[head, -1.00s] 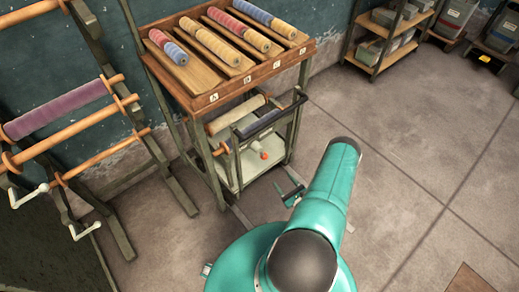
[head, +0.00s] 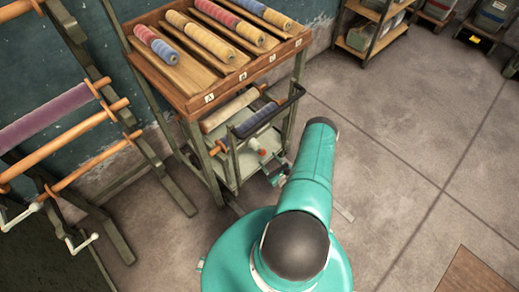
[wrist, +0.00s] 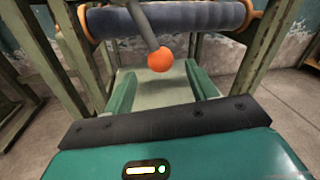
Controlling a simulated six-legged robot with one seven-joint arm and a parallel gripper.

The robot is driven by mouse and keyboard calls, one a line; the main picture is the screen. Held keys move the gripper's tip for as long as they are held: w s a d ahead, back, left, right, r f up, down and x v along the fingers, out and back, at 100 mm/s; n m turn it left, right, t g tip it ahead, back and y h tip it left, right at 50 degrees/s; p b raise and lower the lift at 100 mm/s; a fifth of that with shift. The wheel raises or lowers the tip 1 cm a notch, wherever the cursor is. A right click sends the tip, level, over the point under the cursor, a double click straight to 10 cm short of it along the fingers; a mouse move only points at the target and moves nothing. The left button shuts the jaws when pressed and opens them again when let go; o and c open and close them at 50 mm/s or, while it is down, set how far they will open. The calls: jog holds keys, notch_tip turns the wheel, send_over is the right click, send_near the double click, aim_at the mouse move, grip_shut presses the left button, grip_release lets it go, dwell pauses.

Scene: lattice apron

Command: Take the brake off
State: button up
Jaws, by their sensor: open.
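A grey lever with an orange-red ball knob (wrist: 160,60) hangs below a dark blue roll (wrist: 165,20) in the wrist view. I take this lever for the brake. In the head view the knob (head: 262,152) is a small red dot beside the low shelf of the wooden-topped stand. My gripper (wrist: 163,92) is open, with its two green fingers apart and nothing between them. The knob is ahead of the fingers and lies between them in the picture; I see no contact. In the head view my gripper (head: 277,174) is at the stand's lower front, partly hidden by my arm.
The stand's top tray (head: 205,101) holds several coloured rolls in slots. A cream roll (head: 230,110) lies beside the blue roll below. A rack (head: 75,185) with a purple roll and white cranks stands left.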

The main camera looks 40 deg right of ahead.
aim_at(260, 150)
jog(key=w, duration=0.5)
jog(key=w+d, duration=0.1)
jog(key=w, duration=0.1)
jog(key=shift+w, duration=0.25)
grip_shut()
